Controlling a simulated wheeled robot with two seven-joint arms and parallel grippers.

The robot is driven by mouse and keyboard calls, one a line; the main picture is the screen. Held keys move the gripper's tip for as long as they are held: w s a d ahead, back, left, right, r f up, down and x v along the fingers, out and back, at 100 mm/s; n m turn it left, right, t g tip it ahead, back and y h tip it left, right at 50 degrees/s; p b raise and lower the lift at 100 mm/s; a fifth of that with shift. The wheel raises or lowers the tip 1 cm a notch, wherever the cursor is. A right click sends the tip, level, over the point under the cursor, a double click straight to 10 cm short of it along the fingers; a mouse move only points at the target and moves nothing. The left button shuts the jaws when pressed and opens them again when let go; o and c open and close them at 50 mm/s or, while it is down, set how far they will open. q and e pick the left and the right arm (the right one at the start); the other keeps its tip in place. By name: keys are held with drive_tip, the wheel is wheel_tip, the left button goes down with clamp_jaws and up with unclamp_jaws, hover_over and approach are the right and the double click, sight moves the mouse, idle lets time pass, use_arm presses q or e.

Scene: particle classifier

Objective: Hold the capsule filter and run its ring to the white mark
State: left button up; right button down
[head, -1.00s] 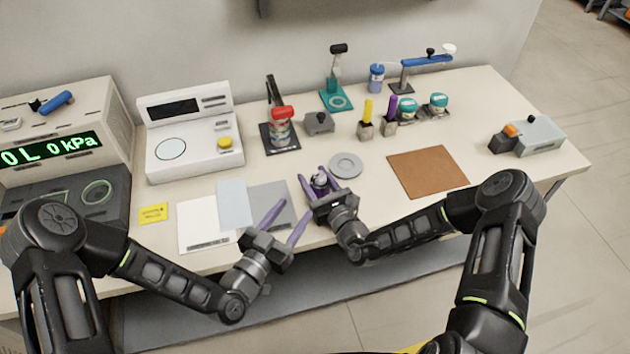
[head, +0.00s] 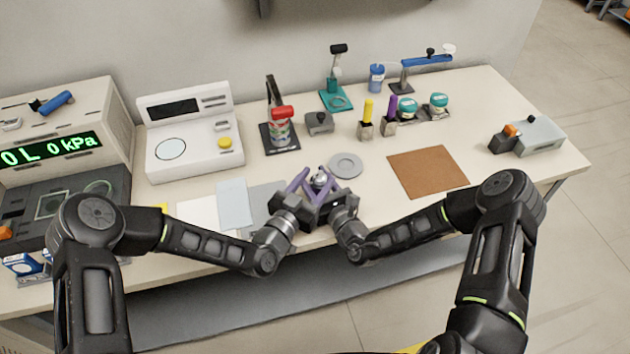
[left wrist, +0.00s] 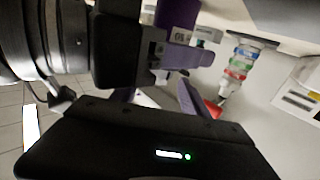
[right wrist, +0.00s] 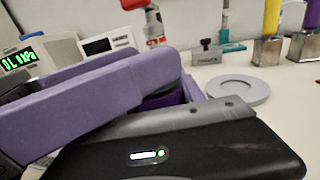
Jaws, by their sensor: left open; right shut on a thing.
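I cannot tell whether the left fingers touch the filter. In both wrist views purple fingers and dark gripper bodies hide most of the filter. Its ring and the white mark cannot be made out.
A grey round disc (head: 345,165) lies just behind the grippers. A brown mat (head: 428,172) is to the right. White and blue sheets (head: 234,203) lie to the left. A red-topped stand (head: 281,128) and a small grey block (head: 319,123) stand behind.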

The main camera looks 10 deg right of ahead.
use_arm(q)
drive_tip(key=shift+c, duration=0.4)
clamp_jaws()
drive_tip(key=shift+w+a+m+g+h, duration=0.2)
drive_tip(key=shift+w+m+g+h, duration=0.05)
drive_tip(key=shift+m+g+h, duration=1.25)
drive_tip(key=shift+g, duration=0.2)
drive_tip(key=shift+o, duration=0.4)
unclamp_jaws()
